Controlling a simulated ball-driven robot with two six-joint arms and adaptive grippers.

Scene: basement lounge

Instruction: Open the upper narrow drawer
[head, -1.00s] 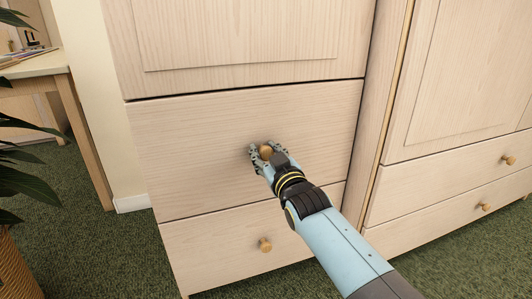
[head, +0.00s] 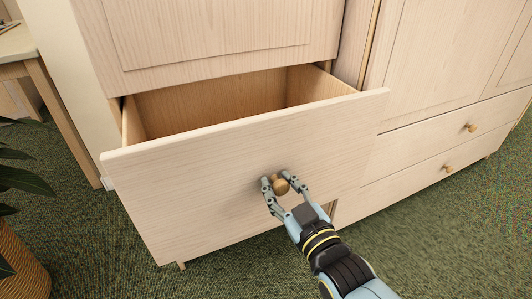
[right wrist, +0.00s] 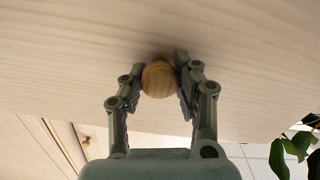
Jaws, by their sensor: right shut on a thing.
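The upper narrow drawer (head: 200,180) of the pale wood cabinet stands pulled well out in the head view. Its inside (head: 215,105) shows bare wood, and what I can see of it is empty. My right gripper (head: 280,184) is shut on the round wooden knob (head: 281,187) on the drawer's front. In the right wrist view the knob (right wrist: 158,79) sits between the two fingers of the gripper (right wrist: 159,78). The lower narrow drawer is hidden behind the open drawer's front. My left gripper is not in view.
A wider cabinet section (head: 440,60) with shut drawers and round knobs (head: 471,128) stands to the right. A potted plant (head: 20,250) stands at the left, near a wooden desk (head: 25,60). Green carpet (head: 440,240) is free in front.

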